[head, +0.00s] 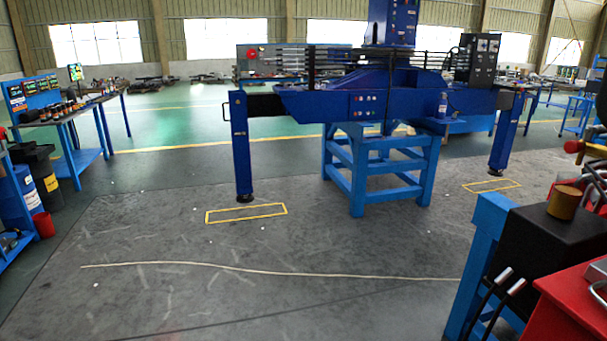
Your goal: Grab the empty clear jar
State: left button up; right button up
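I cannot make out an empty clear jar in the head view. Several small dark containers (62,107) stand on the blue workbench (98,97) at the far left, too small to tell whether any is clear. A small bluish bottle (443,105) stands on the blue crane structure in the middle. A brownish-yellow cylinder (564,203) sits on a black box at the right. Neither of my grippers is in view.
The blue crane structure (330,103) stands on legs and a blue stand (358,185) across the middle. A pale cord (250,270) lies on the grey floor. A red bin (43,224) is at left, a red cabinet (580,300) at lower right. The front floor is mostly open.

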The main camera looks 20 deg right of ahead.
aim_at(568, 191)
jog(key=i+z, duration=0.25)
jog(key=z, duration=0.15)
jog(key=i+j+z, duration=0.15)
jog(key=z, duration=0.3)
jog(key=i+j+z, duration=0.2)
jog(key=z, duration=0.2)
jog(key=i+j+z, duration=0.25)
jog(key=z, duration=0.2)
jog(key=i+j+z, duration=0.15)
jog(key=j+z, duration=0.25)
